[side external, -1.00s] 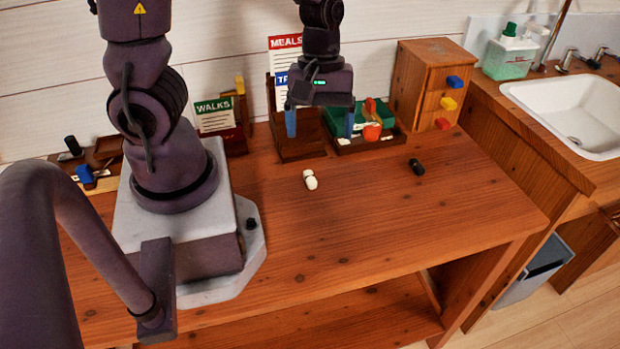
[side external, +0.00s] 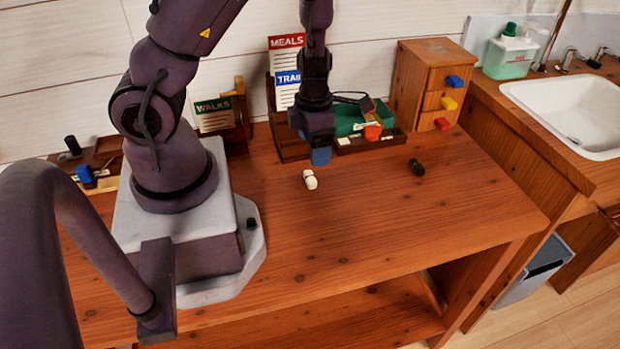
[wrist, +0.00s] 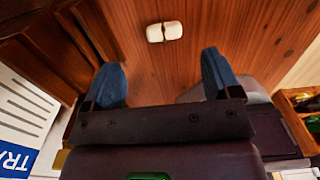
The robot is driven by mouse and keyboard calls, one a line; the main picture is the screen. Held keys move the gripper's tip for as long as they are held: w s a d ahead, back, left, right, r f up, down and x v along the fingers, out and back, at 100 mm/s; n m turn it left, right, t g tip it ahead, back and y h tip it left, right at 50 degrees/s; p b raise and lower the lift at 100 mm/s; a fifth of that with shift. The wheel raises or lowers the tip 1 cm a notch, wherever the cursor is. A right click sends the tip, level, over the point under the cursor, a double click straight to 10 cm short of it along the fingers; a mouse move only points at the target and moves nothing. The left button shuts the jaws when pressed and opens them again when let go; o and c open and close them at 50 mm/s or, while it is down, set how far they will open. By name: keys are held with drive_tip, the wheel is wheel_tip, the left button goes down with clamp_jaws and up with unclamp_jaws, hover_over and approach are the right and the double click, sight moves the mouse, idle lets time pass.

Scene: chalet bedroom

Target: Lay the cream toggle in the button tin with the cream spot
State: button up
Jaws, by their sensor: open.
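The cream toggle (side external: 310,179) lies on the bare wooden table, a small pale piece with a dark band round its middle. In the wrist view the toggle (wrist: 164,31) lies beyond the fingertips, roughly in line with the gap between them. My gripper (side external: 320,156) hangs just above and behind the toggle in the side view. Its blue fingers (wrist: 164,78) are apart with nothing between them. I cannot make out a button tin with a cream spot in either view.
Behind stand a card rack (side external: 289,143), an organiser with a green tray (side external: 347,122), and a small drawer cabinet (side external: 412,85). A low tray (side external: 103,160) sits at the left. The table's front is clear.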

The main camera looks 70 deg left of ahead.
sight(313, 175)
drive_tip(key=shift+s+d+f, duration=0.1)
drive_tip(key=shift+f, duration=1.9)
drive_tip(key=shift+d+f, duration=0.1)
drive_tip(key=shift+f, duration=1.9)
drive_tip(key=shift+c, duration=0.5)
drive_tip(key=c, duration=1)
drive_tip(key=shift+r, duration=0.15)
wheel_tip(313, 175, up, 9)
drive_tip(key=w+a+r, duration=0.1)
drive_tip(key=w+a, duration=1.2)
drive_tip(key=a, duration=0.4)
drive_tip(key=f, duration=0.9)
drive_tip(key=shift+s+a+f, duration=0.1)
drive_tip(key=shift+s+f, duration=0.1)
drive_tip(key=shift+f, duration=0.05)
